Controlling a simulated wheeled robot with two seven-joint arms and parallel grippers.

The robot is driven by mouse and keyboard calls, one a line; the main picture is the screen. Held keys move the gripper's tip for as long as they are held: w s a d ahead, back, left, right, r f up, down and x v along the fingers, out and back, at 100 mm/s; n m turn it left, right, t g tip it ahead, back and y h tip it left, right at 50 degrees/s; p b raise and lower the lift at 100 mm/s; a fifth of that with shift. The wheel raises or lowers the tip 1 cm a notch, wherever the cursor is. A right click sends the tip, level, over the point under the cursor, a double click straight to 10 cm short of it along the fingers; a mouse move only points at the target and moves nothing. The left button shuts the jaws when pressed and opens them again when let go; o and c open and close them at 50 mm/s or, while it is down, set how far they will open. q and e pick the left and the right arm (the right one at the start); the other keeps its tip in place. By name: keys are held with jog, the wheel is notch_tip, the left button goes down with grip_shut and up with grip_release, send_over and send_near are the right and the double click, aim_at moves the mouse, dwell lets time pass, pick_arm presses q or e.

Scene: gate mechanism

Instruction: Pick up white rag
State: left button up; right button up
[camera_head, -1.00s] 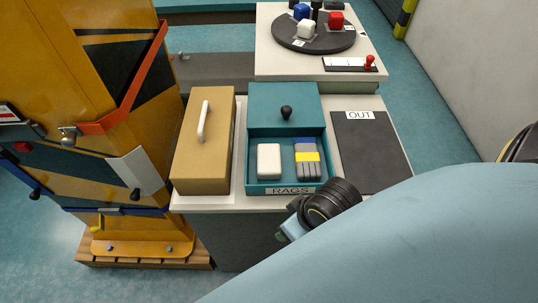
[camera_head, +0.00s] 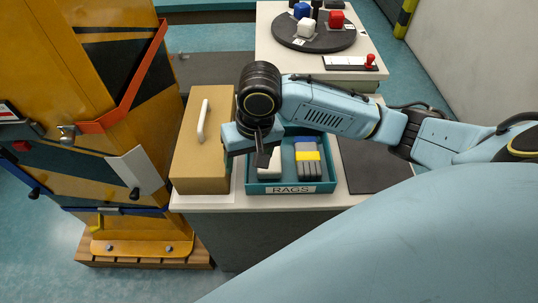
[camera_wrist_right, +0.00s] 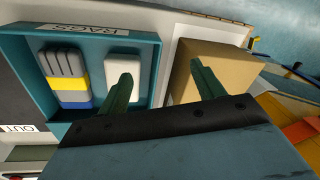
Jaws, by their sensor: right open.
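The white rag (camera_head: 271,174) lies in the left part of the teal RAGS tray (camera_head: 290,188). In the head view my right gripper hides much of it. It shows more fully in the right wrist view (camera_wrist_right: 122,67). My right gripper (camera_head: 263,158) is open and empty, above the tray's left side. In the right wrist view its fingers (camera_wrist_right: 160,80) are spread, with one overlapping the rag's edge and the other in front of the tan box. I see no contact with the rag. My left gripper is out of view.
A grey rag bundle with yellow and blue bands (camera_head: 308,160) lies beside the white rag. The tan box with a white handle (camera_head: 195,155) stands close to the tray's left. A dark OUT mat (camera_head: 372,172) lies to the right. A turntable (camera_head: 315,38) with blocks stands behind.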

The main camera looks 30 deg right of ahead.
jog(key=w+d+r+m+g+h, duration=0.1)
jog(key=w+d+r+m, duration=0.3)
jog(key=d, duration=0.3)
jog(key=f, duration=0.2)
jog(key=f+b, duration=0.1)
jog(key=f, duration=0.1)
jog(key=s+f+b, duration=0.1)
jog(key=f, duration=0.1)
jog(key=shift+f, duration=0.7)
jog(key=f, duration=0.1)
jog(key=f+b, duration=0.1)
jog(key=f, duration=0.2)
jog(key=shift+w+d+f+b, duration=0.1)
jog(key=shift+d+f+b, duration=0.15)
jog(key=shift+b, duration=0.1)
jog(key=shift+f, duration=0.2)
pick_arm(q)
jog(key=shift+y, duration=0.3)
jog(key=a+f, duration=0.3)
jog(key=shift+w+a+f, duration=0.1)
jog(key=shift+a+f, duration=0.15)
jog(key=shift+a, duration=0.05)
pick_arm(e)
jog(key=c, duration=0.7)
